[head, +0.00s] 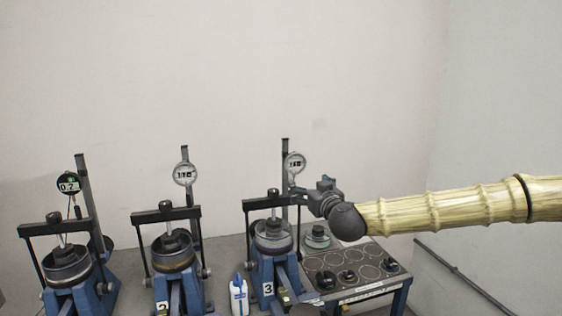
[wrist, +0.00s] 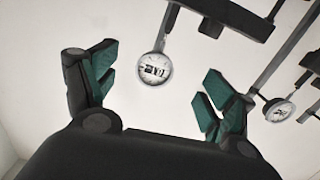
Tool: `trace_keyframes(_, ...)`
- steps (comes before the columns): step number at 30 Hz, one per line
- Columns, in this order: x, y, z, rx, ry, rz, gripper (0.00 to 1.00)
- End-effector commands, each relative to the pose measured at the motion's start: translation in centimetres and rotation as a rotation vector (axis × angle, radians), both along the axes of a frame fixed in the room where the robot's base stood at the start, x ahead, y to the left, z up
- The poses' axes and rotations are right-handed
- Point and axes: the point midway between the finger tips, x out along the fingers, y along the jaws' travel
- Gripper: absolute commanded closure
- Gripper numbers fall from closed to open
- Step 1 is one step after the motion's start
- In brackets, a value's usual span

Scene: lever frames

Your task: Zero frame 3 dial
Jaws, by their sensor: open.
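Frame 3 (head: 268,289) is the rightmost blue lever frame in the head view, with a "3" plate low on it. Its round pale dial (head: 294,163) sits high on a dark post; the digits are too small to read. My gripper (head: 303,192) is just below and right of this dial, apart from it. In the wrist view, my open, empty gripper (wrist: 160,88) has its green-padded fingers spread wide. A dial (wrist: 154,69), apparently frame 3's, shows upside down between and beyond them. Another dial (wrist: 278,110) is at the right.
Frame 2 (head: 163,307) with its pale dial (head: 186,173) and a leftmost frame with a black dial (head: 68,183) stand to the left. A white bottle (head: 239,296) is beside frame 3. A dark bench (head: 340,262) with round weights stands right, under my arm.

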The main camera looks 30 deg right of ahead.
Motion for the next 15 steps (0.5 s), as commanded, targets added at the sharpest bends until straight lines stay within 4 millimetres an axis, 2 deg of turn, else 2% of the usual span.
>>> trace_keyframes(1, 0.0, -0.4, 1.4, -0.002, -0.018, -0.005, 0.16)
trace_keyframes(4, -0.1, -0.8, 2.8, -0.013, -0.036, -0.010, 0.16)
trace_keyframes(15, 1.1, -1.3, 3.0, -0.022, -0.041, -0.012, 0.16)
